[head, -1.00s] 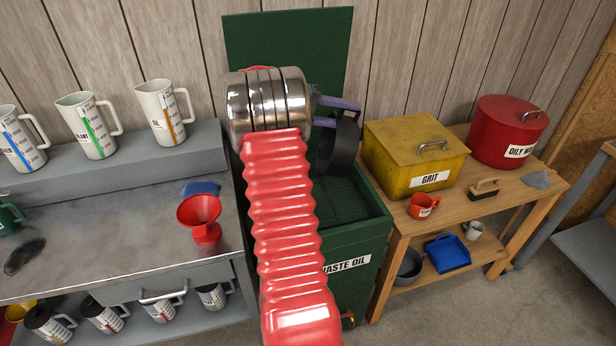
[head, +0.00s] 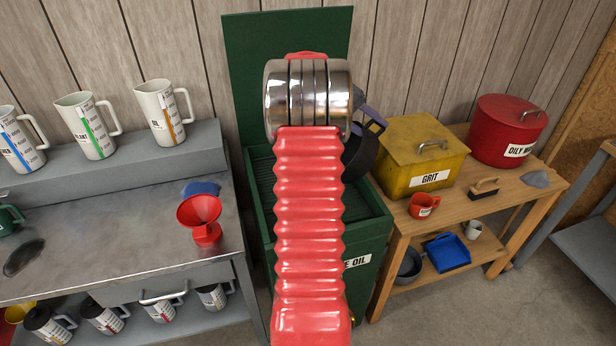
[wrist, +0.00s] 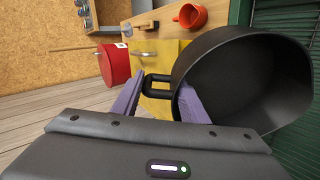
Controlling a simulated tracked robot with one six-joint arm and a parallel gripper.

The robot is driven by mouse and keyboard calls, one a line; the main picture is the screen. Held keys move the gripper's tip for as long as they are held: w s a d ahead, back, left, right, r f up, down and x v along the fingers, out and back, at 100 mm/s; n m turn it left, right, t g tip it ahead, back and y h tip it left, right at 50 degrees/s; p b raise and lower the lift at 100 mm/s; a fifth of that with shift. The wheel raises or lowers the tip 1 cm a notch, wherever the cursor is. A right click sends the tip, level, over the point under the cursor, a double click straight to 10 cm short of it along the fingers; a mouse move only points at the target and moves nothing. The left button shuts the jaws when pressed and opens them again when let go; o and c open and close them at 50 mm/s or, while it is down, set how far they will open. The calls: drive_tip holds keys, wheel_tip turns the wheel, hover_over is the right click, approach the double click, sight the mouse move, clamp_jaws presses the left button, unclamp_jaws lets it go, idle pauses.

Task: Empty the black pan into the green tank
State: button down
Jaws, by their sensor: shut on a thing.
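My gripper (head: 368,118) is shut on the handle of the black pan (head: 360,155). In the wrist view, the purple fingers (wrist: 157,88) are on either side of the black loop handle, and the pan (wrist: 245,85) is at the right. Its open side faces my wrist camera and its dark inside shows no visible contents. The pan looks tipped and is held at the right side of the green tank (head: 372,250), above its rim. The tank's lid (head: 240,60) stands open at the back. My arm hides part of the pan and of the tank's opening.
Right of the tank, a wooden bench holds a yellow grit box (head: 425,160), a red drum (head: 507,130) and a red mug (head: 423,205). The yellow box is close to the pan. On the left, a metal bench carries a red funnel (head: 201,215) and several jugs.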

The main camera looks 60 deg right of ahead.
drive_tip(key=shift+s+d+f+t+y, duration=0.6)
drive_tip(key=shift+s+d+t, duration=0.3)
drive_tip(key=shift+s, duration=0.45)
drive_tip(key=shift+s+d+f+t+y, duration=0.6)
drive_tip(key=shift+s+d+t, duration=0.3)
drive_tip(key=shift+s, duration=0.5)
drive_tip(key=shift+s+d+f+t+y, duration=0.6)
drive_tip(key=shift+s+d+t, duration=0.25)
drive_tip(key=shift+s, duration=0.5)
drive_tip(key=shift+s+d+f+t+y, duration=0.25)
drive_tip(key=shift+s+d+t, duration=0.15)
drive_tip(key=shift+s+t, duration=0.15)
drive_tip(key=shift+s+d+f+t+y, duration=0.1)
drive_tip(key=shift+s+d+t+y, duration=0.15)
drive_tip(key=shift+s+d+t, duration=0.2)
drive_tip(key=shift+s+d+r+t+y, duration=0.3)
drive_tip(key=shift+s+r+t+y, duration=0.2)
drive_tip(key=shift+s+r+t, duration=0.25)
drive_tip(key=shift+w+r, duration=0.1)
drive_tip(key=shift+w, duration=0.05)
drive_tip(key=shift+r, duration=2.5)
